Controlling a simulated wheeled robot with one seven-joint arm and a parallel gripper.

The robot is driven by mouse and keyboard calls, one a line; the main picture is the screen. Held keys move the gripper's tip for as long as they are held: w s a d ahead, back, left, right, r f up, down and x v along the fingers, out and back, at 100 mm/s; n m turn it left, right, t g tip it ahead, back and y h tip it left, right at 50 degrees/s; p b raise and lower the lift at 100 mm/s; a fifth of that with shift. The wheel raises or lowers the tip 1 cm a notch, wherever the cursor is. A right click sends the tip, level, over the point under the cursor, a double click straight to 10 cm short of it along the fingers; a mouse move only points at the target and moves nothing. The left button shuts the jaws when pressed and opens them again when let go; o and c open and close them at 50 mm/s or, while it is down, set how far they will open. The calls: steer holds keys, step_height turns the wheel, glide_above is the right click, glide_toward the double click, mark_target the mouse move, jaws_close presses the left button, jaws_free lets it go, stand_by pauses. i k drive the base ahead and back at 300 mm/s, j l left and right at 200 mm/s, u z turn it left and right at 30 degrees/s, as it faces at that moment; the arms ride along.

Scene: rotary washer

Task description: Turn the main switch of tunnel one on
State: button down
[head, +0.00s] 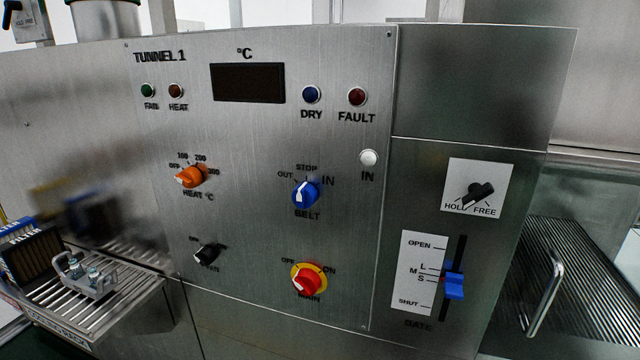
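The tunnel one control panel (250,215) is a brushed steel plate marked "TUNNEL 1" at its upper left. The main switch (308,281) is a red knob on a yellow round plate at the lower middle of the panel. "OFF" stands at its upper left, "ON" at its upper right, and "MAIN" below it. Its pale pointer mark is toward the left, on the OFF side. The display (248,83) above is dark. My gripper is not in view.
Near the main switch are the blue belt knob (305,193), the black fan knob (207,253) and the orange heat knob (190,177). A blue gate slider (454,286) and a hold/free lever (476,194) are at right. A slatted rack (100,300) projects at lower left.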

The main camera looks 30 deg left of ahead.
mark_target(306, 282)
steer(key=u, duration=1.7)
steer(key=k+l+z, duration=0.2)
steer(key=i+j, duration=0.05)
